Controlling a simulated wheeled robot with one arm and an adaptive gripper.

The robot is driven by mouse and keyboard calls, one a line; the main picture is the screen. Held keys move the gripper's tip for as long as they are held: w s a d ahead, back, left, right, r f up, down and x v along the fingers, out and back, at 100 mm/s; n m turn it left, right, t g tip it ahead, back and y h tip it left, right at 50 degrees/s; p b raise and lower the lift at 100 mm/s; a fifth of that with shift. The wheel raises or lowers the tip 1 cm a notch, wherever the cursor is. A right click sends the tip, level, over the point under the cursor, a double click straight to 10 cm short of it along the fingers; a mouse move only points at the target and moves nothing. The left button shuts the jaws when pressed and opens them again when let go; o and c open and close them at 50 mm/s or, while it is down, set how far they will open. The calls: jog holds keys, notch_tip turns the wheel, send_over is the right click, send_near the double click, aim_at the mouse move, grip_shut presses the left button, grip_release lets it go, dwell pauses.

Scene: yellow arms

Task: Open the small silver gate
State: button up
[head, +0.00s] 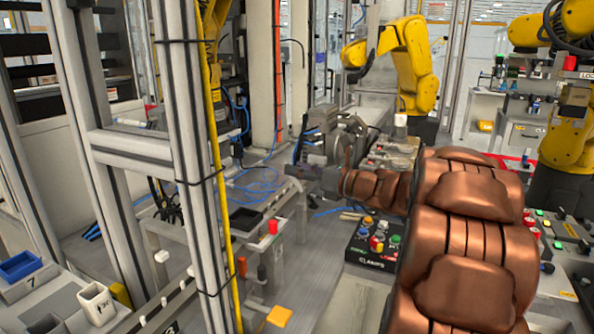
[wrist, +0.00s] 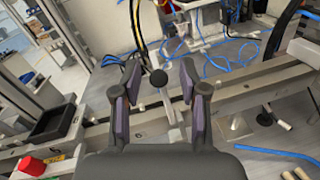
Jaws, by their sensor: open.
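My gripper (wrist: 160,84) is open in the wrist view, with its two dark, purple-padded fingers apart. In the head view my gripper (head: 325,180) is at the end of my copper-coloured arm, above the silver-framed station. The gate is not clearly made out there.
Silver rails (wrist: 245,92) run across the wrist view. A black tray (wrist: 55,125) and a red button (wrist: 31,165) lie at left. Blue cables (head: 255,185) lie loose behind. A tall silver post (head: 190,150) stands left of my arm. A button panel (head: 374,243) sits below it.

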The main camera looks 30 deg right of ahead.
jog(key=shift+w+a, duration=0.2)
jog(key=shift+w, duration=0.15)
jog(key=shift+c, duration=0.4)
grip_shut()
